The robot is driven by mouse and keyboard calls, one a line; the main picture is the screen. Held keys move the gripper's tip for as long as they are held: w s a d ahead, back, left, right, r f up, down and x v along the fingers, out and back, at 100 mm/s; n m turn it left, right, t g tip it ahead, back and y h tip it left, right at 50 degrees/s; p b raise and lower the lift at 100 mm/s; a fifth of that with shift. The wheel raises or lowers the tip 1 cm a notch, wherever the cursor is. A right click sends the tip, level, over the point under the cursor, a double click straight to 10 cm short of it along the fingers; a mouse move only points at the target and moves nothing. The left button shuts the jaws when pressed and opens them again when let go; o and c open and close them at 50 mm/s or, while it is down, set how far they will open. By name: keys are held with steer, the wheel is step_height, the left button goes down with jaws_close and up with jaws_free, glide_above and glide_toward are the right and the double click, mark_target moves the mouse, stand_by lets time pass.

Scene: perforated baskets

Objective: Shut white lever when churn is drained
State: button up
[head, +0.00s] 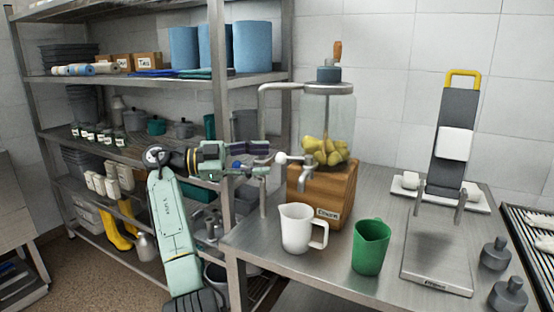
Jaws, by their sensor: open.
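The churn is a glass jar (327,110) on a labelled wooden block (335,192). Yellow lumps (322,152) lie in the jar's lower part; I cannot make out any liquid around them. The white lever (282,158) has a round knob and sticks out to the left at the jar's base, above a metal spout (304,182). My gripper (268,159) is open, its fingertips at the left of the knob. I cannot tell whether they touch it. A white jug (297,228) stands below the spout, its inside hidden.
A green jug (371,246) stands right of the white jug on the metal table (335,270). A stand with a yellow handle (463,73) and grey weights (495,253) are farther right. A loaded shelf rack (222,80) is behind my arm at the left.

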steer(key=a, duration=0.6)
steer(key=shift+a, duration=0.15)
steer(key=shift+c, duration=0.3)
